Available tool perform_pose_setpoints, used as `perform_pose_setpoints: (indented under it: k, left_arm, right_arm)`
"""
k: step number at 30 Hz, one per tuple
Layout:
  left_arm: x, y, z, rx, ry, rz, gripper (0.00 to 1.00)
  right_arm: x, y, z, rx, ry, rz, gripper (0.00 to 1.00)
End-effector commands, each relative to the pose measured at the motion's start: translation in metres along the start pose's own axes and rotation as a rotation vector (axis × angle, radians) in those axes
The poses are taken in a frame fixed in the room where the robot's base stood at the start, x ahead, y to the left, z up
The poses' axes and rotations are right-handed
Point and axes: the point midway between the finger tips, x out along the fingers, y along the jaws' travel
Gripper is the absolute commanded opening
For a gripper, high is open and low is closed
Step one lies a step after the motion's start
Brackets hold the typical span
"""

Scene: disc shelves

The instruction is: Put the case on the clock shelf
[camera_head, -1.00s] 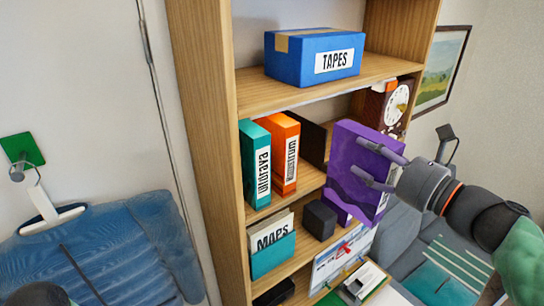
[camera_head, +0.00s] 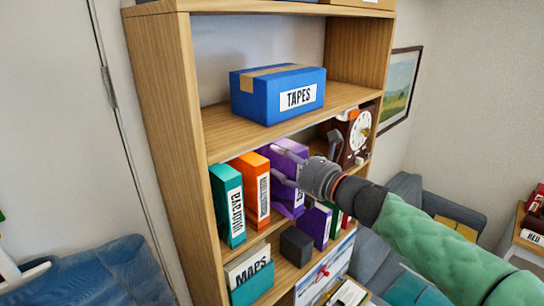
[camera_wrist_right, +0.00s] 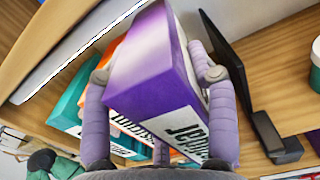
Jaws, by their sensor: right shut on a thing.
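The purple case (camera_head: 289,151) has a white label and is in my right gripper (camera_head: 281,167). In the wrist view the case (camera_wrist_right: 152,62) sits between the right gripper's fingers (camera_wrist_right: 156,74), which are shut on its sides. The clock shelf (camera_head: 253,236) bears a brown clock (camera_head: 349,138) at its right end and an orange case (camera_head: 250,186) and teal case (camera_head: 227,203) at its left. The held case is just right of the orange case, at the shelf's opening. I cannot tell whether its base touches the shelf. My left gripper is out of view.
The blue TAPES box (camera_head: 277,93) stands on the shelf above. Below are a dark cube (camera_head: 296,246), another purple case (camera_head: 315,226) and a teal MAPS holder (camera_head: 252,284). A black upright piece (camera_wrist_right: 232,75) stands right of the held case in the wrist view.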

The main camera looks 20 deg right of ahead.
Motion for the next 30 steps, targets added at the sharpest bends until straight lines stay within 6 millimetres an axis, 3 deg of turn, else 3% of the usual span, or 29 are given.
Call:
perform_pose_setpoints:
  k: [5,11,15,29,30]
  left_arm:
    - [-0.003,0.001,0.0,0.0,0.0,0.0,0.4]
    - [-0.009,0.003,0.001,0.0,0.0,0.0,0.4]
    - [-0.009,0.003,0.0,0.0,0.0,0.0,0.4]
    - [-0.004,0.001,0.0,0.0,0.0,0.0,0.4]
    - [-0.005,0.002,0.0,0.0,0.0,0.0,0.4]
  right_arm:
    - [0.013,0.0,0.002,0.0,-0.002,0.002,0.0]
    - [0.044,0.001,0.001,0.001,-0.001,0.003,0.0]
    - [0.043,0.0,-0.013,0.0,-0.001,-0.001,0.0]
    - [0.042,0.0,-0.019,-0.001,-0.003,0.0,0.0]
    - [0.043,0.0,-0.019,0.0,0.0,0.0,0.69]
